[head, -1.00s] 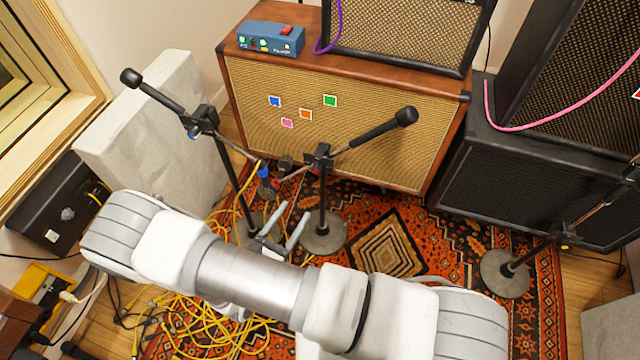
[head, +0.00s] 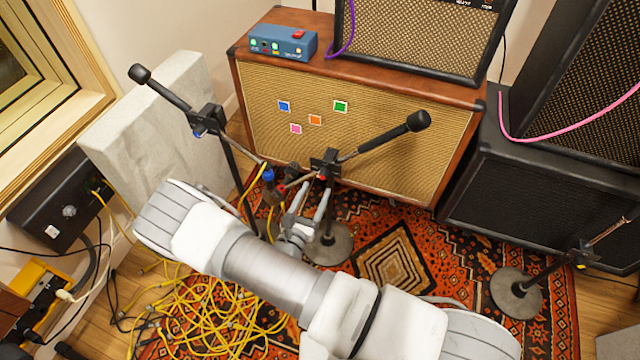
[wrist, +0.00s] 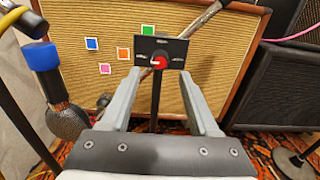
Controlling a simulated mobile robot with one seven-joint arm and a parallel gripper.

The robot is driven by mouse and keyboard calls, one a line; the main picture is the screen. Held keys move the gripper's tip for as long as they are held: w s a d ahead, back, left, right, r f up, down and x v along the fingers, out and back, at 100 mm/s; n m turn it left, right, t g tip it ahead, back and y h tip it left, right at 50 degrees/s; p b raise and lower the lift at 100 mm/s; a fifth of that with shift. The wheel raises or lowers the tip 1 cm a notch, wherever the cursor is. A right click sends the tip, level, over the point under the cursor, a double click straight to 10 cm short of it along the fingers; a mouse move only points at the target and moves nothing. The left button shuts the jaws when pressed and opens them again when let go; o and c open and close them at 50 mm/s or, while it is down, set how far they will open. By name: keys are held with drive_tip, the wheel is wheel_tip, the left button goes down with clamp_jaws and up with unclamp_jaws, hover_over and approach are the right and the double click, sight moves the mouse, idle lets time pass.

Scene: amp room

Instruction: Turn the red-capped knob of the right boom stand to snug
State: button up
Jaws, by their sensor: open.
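The red-capped knob (wrist: 158,62) faces me on the dark clamp block of a boom stand (head: 325,160). This stand is the middle of three in the head view, in front of the tan-grilled cabinet. My gripper (wrist: 161,73) is open and empty. In the wrist view its two grey fingers point at the clamp, with the knob between the tips. I cannot tell how much depth is left between tips and knob. In the head view my gripper (head: 314,192) is just below the clamp.
A second stand (head: 208,122) with a blue-capped knob is close on the left, its blue part (wrist: 43,57) near my left finger. A third stand (head: 515,290) is far right. Yellow cables (head: 205,320) tangle on the rug. The cabinet (head: 365,130) stands behind.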

sight(322, 178)
drive_tip(key=shift+b+x, duration=0.4)
drive_tip(key=shift+x, duration=1.9)
drive_tip(key=shift+c, duration=0.2)
clamp_jaws()
